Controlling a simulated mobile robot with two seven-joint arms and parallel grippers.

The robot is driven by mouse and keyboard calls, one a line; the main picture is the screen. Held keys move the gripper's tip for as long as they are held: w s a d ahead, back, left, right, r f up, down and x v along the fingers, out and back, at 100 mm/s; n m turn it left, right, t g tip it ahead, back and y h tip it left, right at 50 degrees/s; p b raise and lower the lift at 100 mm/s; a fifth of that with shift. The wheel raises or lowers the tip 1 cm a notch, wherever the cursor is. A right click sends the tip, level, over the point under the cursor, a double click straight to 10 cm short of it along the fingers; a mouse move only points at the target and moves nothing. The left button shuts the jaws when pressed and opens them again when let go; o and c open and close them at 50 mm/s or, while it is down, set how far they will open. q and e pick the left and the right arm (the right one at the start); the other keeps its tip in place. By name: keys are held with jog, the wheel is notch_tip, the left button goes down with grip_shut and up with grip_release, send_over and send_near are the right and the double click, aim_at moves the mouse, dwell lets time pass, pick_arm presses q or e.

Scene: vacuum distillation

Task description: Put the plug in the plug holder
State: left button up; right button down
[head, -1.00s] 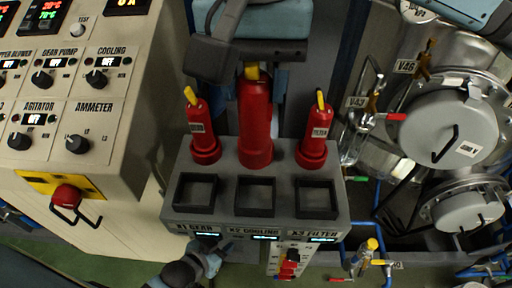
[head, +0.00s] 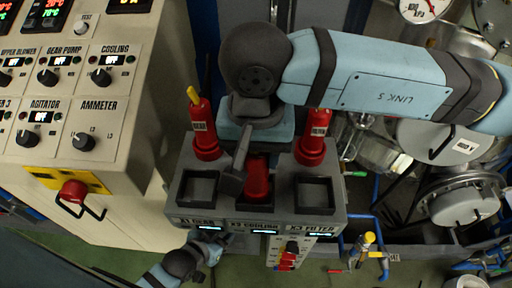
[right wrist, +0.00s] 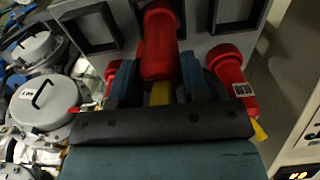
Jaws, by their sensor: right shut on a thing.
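The red middle plug (head: 257,178) is at the middle square holder of the grey box (head: 345,214), between the left holder (head: 199,187) and the right holder (head: 315,195). My right gripper (right wrist: 158,85) is shut on its yellow-ended part, with a finger on each side. The plug's red end (right wrist: 158,45) points toward the box in the right wrist view. The gripper hides most of the middle holder, so I cannot tell how deep the plug sits. My left gripper (head: 212,246) is low in front of the box; its fingers are unclear.
Red plugs labelled gear (head: 203,130) and filter (head: 315,137) stand upright behind the outer holders, close beside my right gripper. A control panel (head: 75,120) rises at left. Vessels and pipes (head: 455,205) crowd the right.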

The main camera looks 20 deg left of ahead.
jog(key=shift+f+b, duration=0.2)
jog(key=shift+b, duration=0.15)
jog(key=c, duration=0.6)
grip_release()
jog(key=shift+r, duration=0.15)
jog(key=shift+r+p, duration=0.2)
jog(key=shift+p, duration=0.35)
jog(key=shift+r+b, duration=0.35)
jog(key=shift+r, duration=0.05)
notch_tip(320, 180, up, 11)
jog(key=b, duration=0.1)
jog(key=shift+b, duration=0.3)
